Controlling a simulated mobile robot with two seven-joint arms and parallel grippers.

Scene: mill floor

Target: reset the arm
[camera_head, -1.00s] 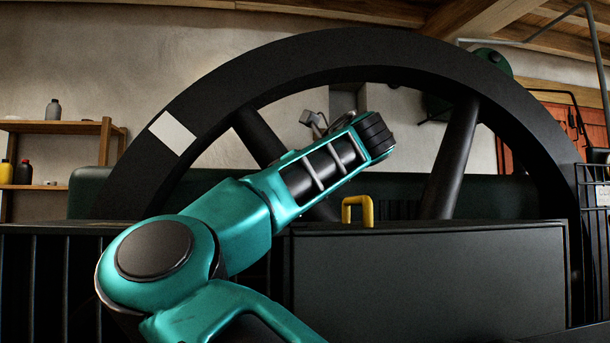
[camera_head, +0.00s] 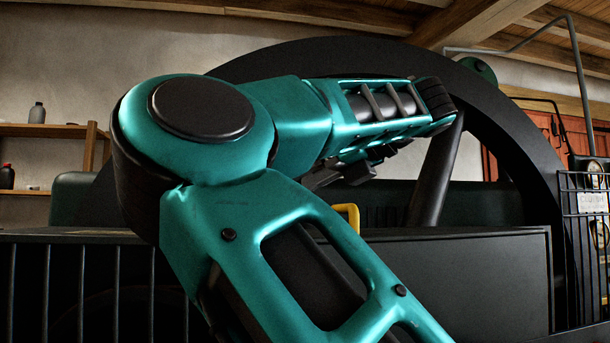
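One teal arm of mine, which looks like the left, fills the middle of the head view. Its link rises from the bottom edge to a big round joint at upper left. From there the forearm points right, nearly level, in front of the flywheel. Dark parts that look like my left gripper (camera_head: 345,173) show below the forearm, mostly hidden behind it. Its fingers cannot be made out, nor whether it holds anything. My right gripper is not in view.
A large black flywheel (camera_head: 535,125) stands behind the arm. A dark box (camera_head: 480,275) with a yellow handle (camera_head: 349,213) sits before it, the handle partly covered by my arm. Railings (camera_head: 80,290) stand at left, a wire basket (camera_head: 585,225) at right. Shelves (camera_head: 45,130) hold bottles at far left.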

